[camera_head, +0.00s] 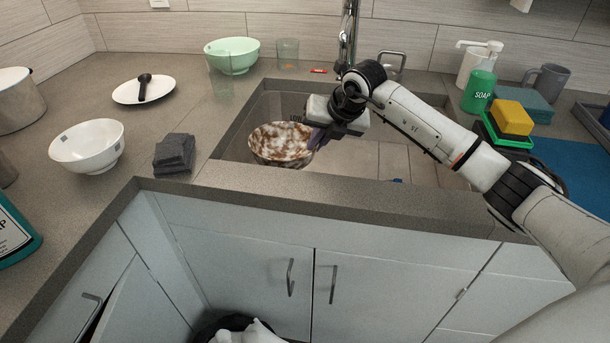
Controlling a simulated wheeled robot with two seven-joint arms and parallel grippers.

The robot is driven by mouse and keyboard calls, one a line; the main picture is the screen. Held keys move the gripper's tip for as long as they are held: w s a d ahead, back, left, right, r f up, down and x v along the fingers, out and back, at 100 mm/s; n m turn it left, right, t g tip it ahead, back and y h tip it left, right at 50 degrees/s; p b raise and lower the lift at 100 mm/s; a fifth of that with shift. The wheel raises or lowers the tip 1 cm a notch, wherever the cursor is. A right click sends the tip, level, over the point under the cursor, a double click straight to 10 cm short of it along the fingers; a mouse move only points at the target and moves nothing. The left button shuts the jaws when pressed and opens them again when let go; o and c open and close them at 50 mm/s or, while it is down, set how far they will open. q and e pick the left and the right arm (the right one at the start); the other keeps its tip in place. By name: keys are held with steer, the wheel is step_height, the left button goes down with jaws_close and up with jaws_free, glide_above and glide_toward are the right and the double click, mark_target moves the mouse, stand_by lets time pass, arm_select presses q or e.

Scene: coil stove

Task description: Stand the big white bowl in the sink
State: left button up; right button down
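A white bowl heavily stained with brown (278,146) is at the left side of the sink (230,131), within its opening in the picture. I cannot tell whether it touches the sink floor. My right gripper (318,139) reaches in from the right, with its dark purplish fingers at the bowl's right rim. The fingers appear shut on that rim, though the far finger is hidden. A clean white bowl (88,146) with a small grey square mark stands upright on the left counter. My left gripper is not in view.
A grey cloth stack (174,153) lies between the clean bowl and the sink. A plate with a dark spoon (143,90), a green bowl (232,55) and a glass (287,54) are behind. The faucet (347,35) rises behind the sink. Soap and sponges (511,117) stand right.

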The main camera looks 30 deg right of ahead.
step_height(320, 180, down, 9)
steer(key=shift+s, duration=0.1)
steer(key=c, duration=2)
jaws_free()
steer(key=v, duration=1.2)
steer(key=shift+r, duration=0.1)
